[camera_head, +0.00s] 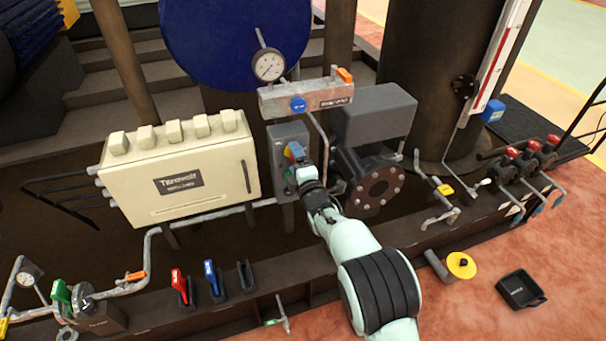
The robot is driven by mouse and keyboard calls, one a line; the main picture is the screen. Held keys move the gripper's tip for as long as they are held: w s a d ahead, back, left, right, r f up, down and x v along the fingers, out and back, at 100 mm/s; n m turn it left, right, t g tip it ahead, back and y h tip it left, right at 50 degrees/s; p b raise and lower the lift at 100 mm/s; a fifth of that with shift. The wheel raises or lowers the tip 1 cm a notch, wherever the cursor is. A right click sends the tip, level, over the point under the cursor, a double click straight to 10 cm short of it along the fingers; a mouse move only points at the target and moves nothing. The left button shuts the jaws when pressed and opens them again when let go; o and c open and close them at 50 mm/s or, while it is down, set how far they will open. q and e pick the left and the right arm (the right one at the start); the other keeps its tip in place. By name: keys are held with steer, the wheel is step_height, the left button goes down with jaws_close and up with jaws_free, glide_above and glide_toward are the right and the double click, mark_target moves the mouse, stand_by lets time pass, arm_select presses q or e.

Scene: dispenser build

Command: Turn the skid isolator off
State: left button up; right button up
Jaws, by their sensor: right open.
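The skid isolator appears to be the grey box (289,134) in the middle, right of the cream cabinet. My left gripper is not in view.
A cream cabinet (182,171) stands left of the box. A grey manifold with a blue knob (298,105) and a gauge (268,65) are above. A grey motor box (373,112) and round flange (379,187) stand close right. Red and blue levers (212,276) line the front beam.

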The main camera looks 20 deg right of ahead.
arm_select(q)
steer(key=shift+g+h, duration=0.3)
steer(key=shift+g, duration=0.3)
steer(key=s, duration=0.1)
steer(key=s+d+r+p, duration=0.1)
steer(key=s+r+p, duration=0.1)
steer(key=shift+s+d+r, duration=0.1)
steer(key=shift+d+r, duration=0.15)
arm_select(e)
steer(key=s, duration=1.3)
steer(key=shift+d, duration=0.25)
